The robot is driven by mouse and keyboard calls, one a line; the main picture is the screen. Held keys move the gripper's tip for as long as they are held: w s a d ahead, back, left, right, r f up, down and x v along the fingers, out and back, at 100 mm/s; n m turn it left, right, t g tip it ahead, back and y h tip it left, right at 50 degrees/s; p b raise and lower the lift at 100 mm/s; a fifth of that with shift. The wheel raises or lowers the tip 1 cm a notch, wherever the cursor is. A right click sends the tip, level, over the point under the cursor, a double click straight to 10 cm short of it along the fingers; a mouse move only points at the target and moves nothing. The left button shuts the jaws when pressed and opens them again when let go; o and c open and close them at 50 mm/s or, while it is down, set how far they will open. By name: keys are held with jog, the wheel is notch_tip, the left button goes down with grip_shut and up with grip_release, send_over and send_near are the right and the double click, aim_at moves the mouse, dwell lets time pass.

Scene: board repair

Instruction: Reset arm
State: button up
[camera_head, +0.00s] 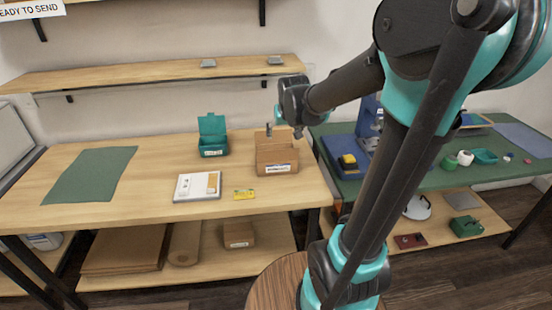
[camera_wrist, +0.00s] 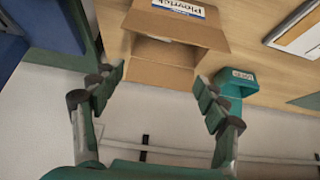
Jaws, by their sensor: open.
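My arm (camera_head: 345,90) is raised and reaches from the right of the head view towards the left, over the back of the wooden table. My gripper (camera_wrist: 160,84) is open and empty in the wrist view, with its two fingers wide apart. In the head view it hangs above and behind an open cardboard box (camera_head: 278,168), partly hidden by the arm's end. The same box shows between and beyond the fingers in the wrist view (camera_wrist: 180,27), upside down, with a white label.
A shelf (camera_head: 140,77) runs behind. A green table (camera_head: 425,180) with several items stands right.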

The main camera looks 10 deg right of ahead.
jog(key=s+d+f, duration=0.1)
jog(key=s+f, duration=0.3)
jog(key=s, duration=0.3)
jog(key=s+d+f+g, duration=0.1)
jog(key=s+f, duration=0.3)
jog(key=s, duration=0.4)
jog(key=s+d+f+g, duration=0.1)
jog(key=s+f, duration=0.3)
jog(key=s, duration=0.4)
jog(key=shift+d+f, duration=0.35)
jog(key=shift+d, duration=0.15)
jog(key=shift+c, duration=0.6)
